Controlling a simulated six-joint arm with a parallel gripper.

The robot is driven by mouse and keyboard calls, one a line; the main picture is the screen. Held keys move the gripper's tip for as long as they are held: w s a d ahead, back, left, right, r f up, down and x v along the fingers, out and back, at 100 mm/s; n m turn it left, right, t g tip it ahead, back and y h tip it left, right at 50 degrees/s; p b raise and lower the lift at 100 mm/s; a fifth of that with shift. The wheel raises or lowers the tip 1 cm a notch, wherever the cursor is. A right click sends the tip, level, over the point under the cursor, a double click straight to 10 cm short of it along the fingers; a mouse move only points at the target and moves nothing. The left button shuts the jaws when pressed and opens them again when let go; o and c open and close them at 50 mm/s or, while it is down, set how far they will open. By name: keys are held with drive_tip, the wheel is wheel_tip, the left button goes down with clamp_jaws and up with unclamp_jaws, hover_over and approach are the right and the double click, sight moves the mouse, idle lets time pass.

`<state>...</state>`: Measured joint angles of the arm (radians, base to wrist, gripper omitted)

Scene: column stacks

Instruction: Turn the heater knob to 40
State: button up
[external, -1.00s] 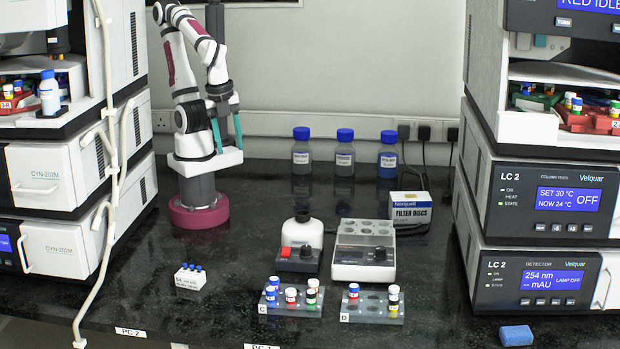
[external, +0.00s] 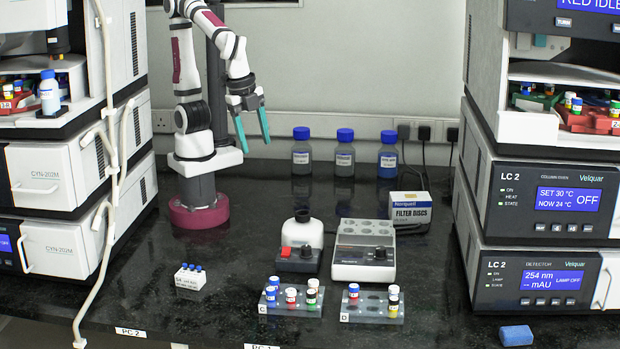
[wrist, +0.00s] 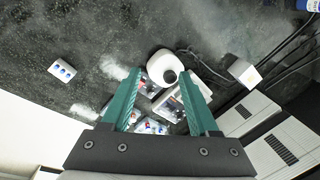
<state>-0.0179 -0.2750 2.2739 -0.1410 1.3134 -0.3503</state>
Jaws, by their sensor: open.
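The heater (external: 349,271) is a white block with round wells on top, standing right of centre on the dark bench. Its dark front panel bears a small dark knob (external: 380,254); its setting is too small to read. My gripper (external: 255,147) is open and empty, with teal fingers pointing down, high above the bench and back left of the heater, well apart from it. In the wrist view the open fingers (wrist: 158,72) frame the bench gear, and the heater (wrist: 168,104) is partly hidden behind the right finger.
A white mixer (external: 304,234) with a red button and a dark knob stands just left of the heater. Vial racks (external: 290,308) (external: 372,312) stand in front. A filter box (external: 410,212) and blue-capped bottles (external: 344,160) are behind. Instrument stacks flank the bench.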

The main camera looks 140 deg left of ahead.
drive_tip(key=w+a+n+t+y, duration=0.15)
drive_tip(key=w+n, duration=0.25)
drive_tip(key=w, duration=0.4)
drive_tip(key=w+a+n+g+h, duration=0.1)
drive_tip(key=w+a+n, duration=0.15)
drive_tip(key=w, duration=0.65)
drive_tip(key=n+t, duration=0.1)
drive_tip(key=n, duration=0.6)
approach(379, 247)
drive_tip(key=shift+t+y, duration=0.25)
drive_tip(key=shift+y, duration=0.3)
drive_tip(key=x, duration=0.8)
drive_tip(key=shift+s+d+f, duration=0.15)
drive_tip(key=shift+d+f, duration=0.1)
drive_tip(key=shift+f, duration=0.3)
clamp_jaws()
